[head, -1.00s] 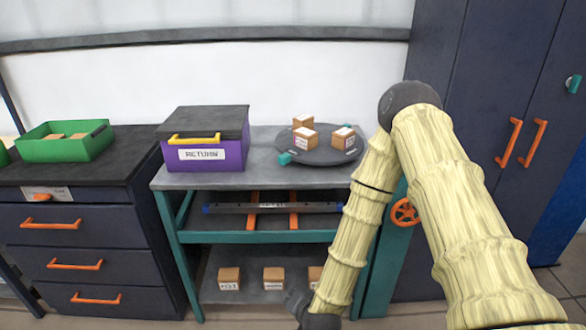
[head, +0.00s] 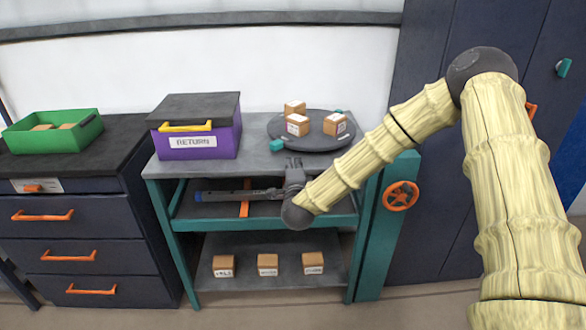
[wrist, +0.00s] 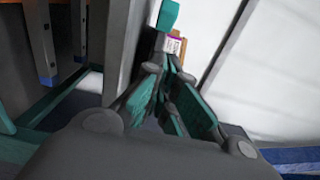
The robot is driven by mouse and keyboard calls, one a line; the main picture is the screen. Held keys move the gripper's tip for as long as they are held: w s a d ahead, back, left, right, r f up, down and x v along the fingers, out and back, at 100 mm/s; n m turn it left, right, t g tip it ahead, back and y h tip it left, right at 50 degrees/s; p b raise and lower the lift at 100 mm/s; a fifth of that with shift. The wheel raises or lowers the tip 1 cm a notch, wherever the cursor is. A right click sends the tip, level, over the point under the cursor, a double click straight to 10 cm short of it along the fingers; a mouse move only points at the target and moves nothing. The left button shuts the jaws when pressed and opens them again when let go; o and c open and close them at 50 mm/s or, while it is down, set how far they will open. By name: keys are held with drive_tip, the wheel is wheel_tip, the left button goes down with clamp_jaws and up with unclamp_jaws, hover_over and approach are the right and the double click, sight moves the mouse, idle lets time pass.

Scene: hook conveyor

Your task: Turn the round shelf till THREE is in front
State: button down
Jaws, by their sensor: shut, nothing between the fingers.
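The round shelf (head: 312,144) is a dark disc on the grey top of the teal-framed stand. It carries three small cardboard boxes (head: 298,125), (head: 335,124), (head: 295,107) with labels too small to read. One teal tab (head: 277,146) sticks out at its front left, another (head: 338,111) at its back right. My gripper (head: 293,162) is shut and empty, pointing up at the stand's front edge, just below and right of the front tab. In the wrist view the teal tab (wrist: 168,15) and a labelled box (wrist: 177,44) show beyond my gripper's fingers (wrist: 172,72).
A purple box (head: 222,143) marked RETURN, with a yellow handle, stands left of the disc. A dark bar (head: 225,196) lies on the middle shelf; several boxes (head: 267,264) sit below. An orange handwheel (head: 400,196) is at right. A green tray (head: 55,135) is far left.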

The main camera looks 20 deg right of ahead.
sight(283, 144)
drive_tip(key=x, duration=0.4)
drive_tip(key=shift+w+p, duration=0.3)
drive_tip(key=shift+p, duration=0.1)
drive_tip(key=w, duration=0.1)
drive_tip(key=w+a, duration=0.1)
drive_tip(key=w, duration=0.1)
drive_tip(key=shift+p, duration=0.35)
drive_tip(key=shift+w+a, duration=0.3)
drive_tip(key=shift+w, duration=0.2)
drive_tip(key=shift+a, duration=0.1)
